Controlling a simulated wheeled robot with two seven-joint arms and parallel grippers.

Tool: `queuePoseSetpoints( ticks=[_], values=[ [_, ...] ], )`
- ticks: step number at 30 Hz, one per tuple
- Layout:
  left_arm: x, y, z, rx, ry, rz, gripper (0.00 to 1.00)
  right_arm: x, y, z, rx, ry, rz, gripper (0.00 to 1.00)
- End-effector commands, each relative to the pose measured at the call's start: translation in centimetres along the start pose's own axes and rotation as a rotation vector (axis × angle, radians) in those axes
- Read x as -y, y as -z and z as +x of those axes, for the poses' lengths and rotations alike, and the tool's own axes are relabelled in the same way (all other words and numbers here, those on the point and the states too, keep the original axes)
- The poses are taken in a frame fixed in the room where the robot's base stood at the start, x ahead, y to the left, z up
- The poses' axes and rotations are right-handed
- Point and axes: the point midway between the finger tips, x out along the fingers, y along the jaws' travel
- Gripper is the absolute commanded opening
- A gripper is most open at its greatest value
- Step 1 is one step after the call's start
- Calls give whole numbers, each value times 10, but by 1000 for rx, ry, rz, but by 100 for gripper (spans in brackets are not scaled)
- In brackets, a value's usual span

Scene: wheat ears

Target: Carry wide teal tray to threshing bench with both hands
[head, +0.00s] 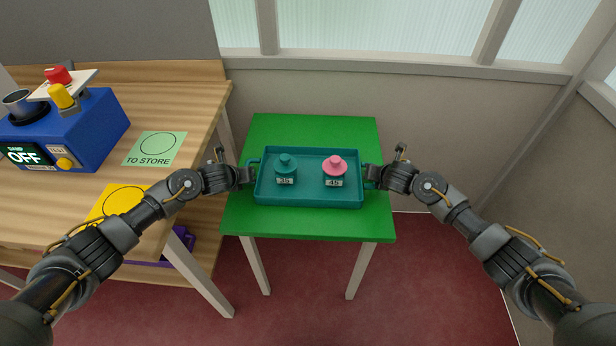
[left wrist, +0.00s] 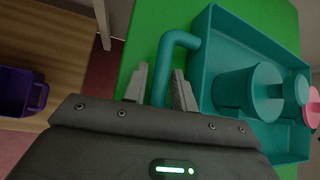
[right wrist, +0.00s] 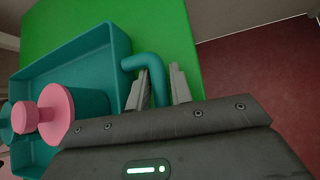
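The wide teal tray (head: 309,203) lies flat on a green table. It carries a teal lidded pot marked 35 (head: 285,169) and a pink-lidded pot marked 45 (head: 334,170), both upright. The inner finger contact is partly hidden.
A wooden bench (head: 190,97) on the left holds a blue machine (head: 85,135) reading OFF, a green TO STORE mat (head: 155,149) and a yellow mat (head: 113,202). A purple bin (head: 181,243) sits below. Walls stand behind and right; red floor is clear in front.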

Motion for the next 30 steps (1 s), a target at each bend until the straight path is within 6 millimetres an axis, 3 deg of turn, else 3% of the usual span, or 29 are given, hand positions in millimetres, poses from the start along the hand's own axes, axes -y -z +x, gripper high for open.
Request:
queuePoseSetpoints(
  ticks=[8,12,14,30],
  values=[
    [0,0,0,0,-1,0,27,0,0,1,0,-1,0,22],
    [-1,0,0,0,-1,-1,9,-1,0,1,0,-1,0,3],
    [-1,0,0,0,-1,-1,1,-1,0,1,0,-1,0,0],
    [0,-3,-2,3,0,-2,0,-2,-4,-1,3,-2,2,0]
  ],
)
